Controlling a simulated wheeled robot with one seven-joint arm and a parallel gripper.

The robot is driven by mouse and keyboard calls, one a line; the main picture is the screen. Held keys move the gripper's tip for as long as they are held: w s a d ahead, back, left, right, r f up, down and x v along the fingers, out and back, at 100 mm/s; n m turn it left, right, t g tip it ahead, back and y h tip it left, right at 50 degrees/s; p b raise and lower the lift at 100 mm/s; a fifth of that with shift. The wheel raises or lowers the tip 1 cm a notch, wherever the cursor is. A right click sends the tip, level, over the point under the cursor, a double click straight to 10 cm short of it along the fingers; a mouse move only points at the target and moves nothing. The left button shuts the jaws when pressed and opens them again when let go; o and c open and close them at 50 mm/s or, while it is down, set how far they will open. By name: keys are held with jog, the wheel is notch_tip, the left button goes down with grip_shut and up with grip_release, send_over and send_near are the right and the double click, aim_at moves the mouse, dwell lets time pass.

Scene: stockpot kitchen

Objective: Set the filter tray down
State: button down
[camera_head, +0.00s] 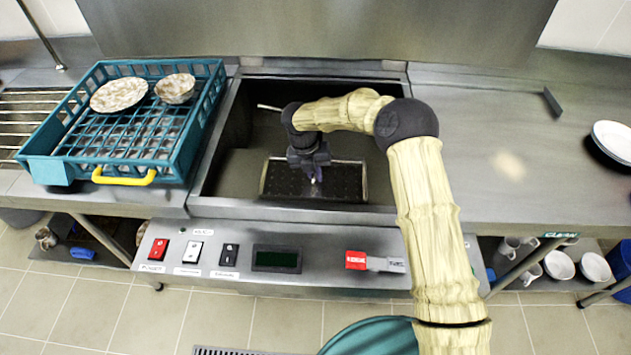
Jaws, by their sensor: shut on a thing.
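The filter tray (342,184) is a dark perforated plate with a pale metal rim, inside the open machine's basin. My gripper (315,178) is shut on the tray near its middle, reaching in from above. Part of the tray is hidden behind the gripper. I cannot tell whether the tray touches the basin floor or hangs above it. The basin (226,172) has dark inner walls and a metal rim around it.
A teal dish rack (52,170) with dirty dishes stands on the left counter. The right counter (505,115) is mostly clear, with white plates (612,140) at its far right. A control panel (220,255) with switches runs along the front. A thin pale rod (268,108) shows inside the basin.

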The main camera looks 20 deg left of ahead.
aim_at(307, 181)
jog(key=shift+f, duration=1.8)
jog(key=shift+f, duration=0.1)
jog(key=c, duration=1.5)
grip_release()
jog(key=shift+c, duration=0.2)
notch_tip(307, 181, up, 12)
jog(key=a, duration=0.2)
jog(key=shift+s+a, duration=0.15)
jog(key=shift+s, duration=0.15)
